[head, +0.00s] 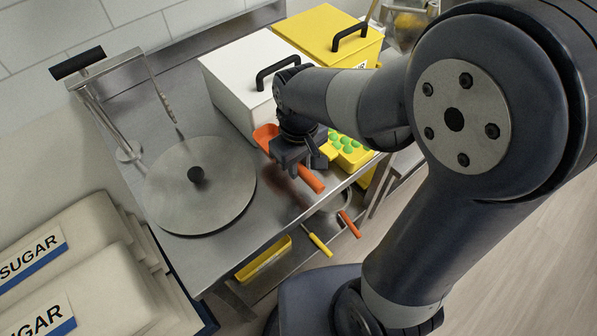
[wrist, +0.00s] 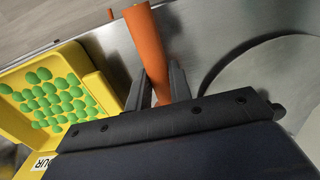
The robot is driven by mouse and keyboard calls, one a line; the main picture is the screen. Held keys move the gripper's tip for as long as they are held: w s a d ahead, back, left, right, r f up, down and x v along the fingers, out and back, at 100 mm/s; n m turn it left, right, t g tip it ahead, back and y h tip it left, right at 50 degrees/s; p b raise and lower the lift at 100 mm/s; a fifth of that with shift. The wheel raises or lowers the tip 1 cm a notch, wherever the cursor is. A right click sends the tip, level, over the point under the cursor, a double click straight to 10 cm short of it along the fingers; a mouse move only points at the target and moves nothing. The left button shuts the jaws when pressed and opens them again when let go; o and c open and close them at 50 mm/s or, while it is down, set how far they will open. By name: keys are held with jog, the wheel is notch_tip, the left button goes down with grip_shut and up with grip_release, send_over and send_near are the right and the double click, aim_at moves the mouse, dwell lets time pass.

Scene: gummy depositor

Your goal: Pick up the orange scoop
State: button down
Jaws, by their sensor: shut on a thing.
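The orange scoop (head: 311,180) is in my gripper, with its bowl toward the white box and its handle pointing to the lower right in the head view. In the wrist view the orange handle (wrist: 147,45) runs up between the two dark fingers. My gripper (head: 301,163) is shut on the handle; it also shows in the wrist view (wrist: 158,84). A reddish-brown smear of shadow or reflection lies on the steel below the scoop. I cannot tell whether the scoop still touches the table.
A yellow tray of green gummies (wrist: 40,90) sits right beside my gripper. A round steel lid (head: 200,187), a white box (head: 238,80) and a yellow box (head: 318,35) stand on the steel table. Other orange and yellow handles hang below its front edge. Sugar sacks (head: 85,285) are at lower left.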

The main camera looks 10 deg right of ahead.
notch_tip(320, 180, up, 13)
dwell(0.3)
jog(key=shift+f, duration=0.1)
jog(key=c, duration=1.8)
grip_release()
jog(key=shift+c, duration=0.2)
grip_shut()
